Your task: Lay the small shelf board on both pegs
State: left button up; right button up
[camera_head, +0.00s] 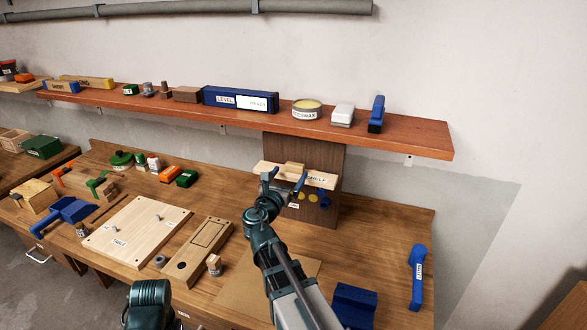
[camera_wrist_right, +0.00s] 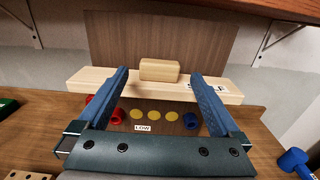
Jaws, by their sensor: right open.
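The small shelf board (camera_head: 326,181) is a pale wooden plank with a block handle (camera_head: 294,168) on top. It lies roughly level in front of the brown upright panel, and it also shows in the right wrist view (camera_wrist_right: 220,95). A red peg (camera_wrist_right: 117,116) and a blue peg (camera_wrist_right: 191,120) show just below its front edge; whether both touch its underside I cannot tell. My right gripper (camera_head: 284,177) is open, its fingers on either side of the block handle (camera_wrist_right: 159,70) and apart from it. My left gripper is out of view.
A long red-brown wall shelf (camera_head: 200,112) with a blue level (camera_head: 225,98) and tins runs above the panel (camera_wrist_right: 120,45). The bench holds a pale table board (camera_head: 125,235), a blue mallet (camera_head: 417,270) and several small blocks. Bench right of the panel is mostly clear.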

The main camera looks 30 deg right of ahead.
aim_at(293, 167)
jog(key=v, duration=0.7)
jog(key=shift+s+a, duration=0.25)
jog(key=shift+s, duration=0.05)
jog(key=x, duration=1.3)
jog(key=shift+w+d, duration=0.25)
jog(key=shift+w, duration=0.05)
jog(key=v, duration=1.4)
jog(key=x, duration=1.3)
jog(key=shift+w+d, duration=0.2)
jog(key=shift+w, duration=0.1)
notch_tip(293, 167, up, 4)
jog(key=p, duration=0.4)
jog(key=shift+d+r, duration=0.15)
jog(key=shift+r, duration=0.1)
jog(key=v, duration=0.8)
jog(key=shift+s+a+f, duration=0.25)
jog(key=shift+f, duration=0.05)
